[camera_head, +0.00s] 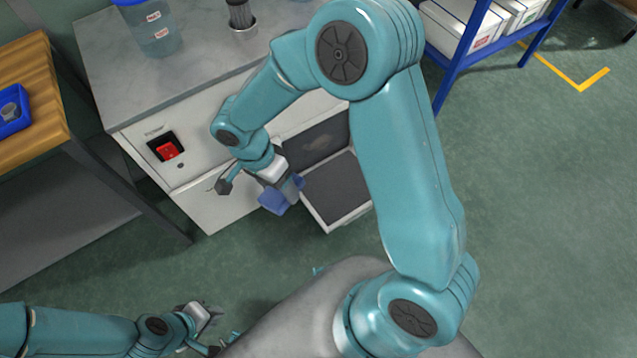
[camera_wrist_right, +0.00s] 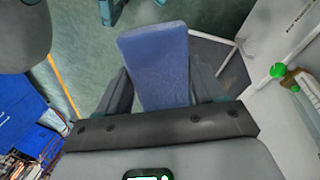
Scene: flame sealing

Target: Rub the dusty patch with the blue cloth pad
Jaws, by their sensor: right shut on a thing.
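The blue cloth pad (camera_head: 277,199) is held in my right gripper (camera_head: 287,184), in front of the cabinet and left of the open compartment. In the right wrist view the pad (camera_wrist_right: 157,62) sits upright between the two fingers, which are shut on it. A faint brownish smudge, which looks like the dusty patch (camera_head: 322,142), shows on the dark panel at the back of the opening. The pad is apart from it, lower and to the left. My left gripper (camera_head: 212,328) is low at the left, away from the cabinet; its finger opening is unclear.
The grey-topped cabinet (camera_head: 110,60) has a red switch (camera_head: 168,150) on its front. An open tray or flap (camera_head: 338,190) juts out below the panel. A wooden bench (camera_head: 30,75) stands at left, a blue rack (camera_head: 462,45) at upper right. Green floor is clear at right.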

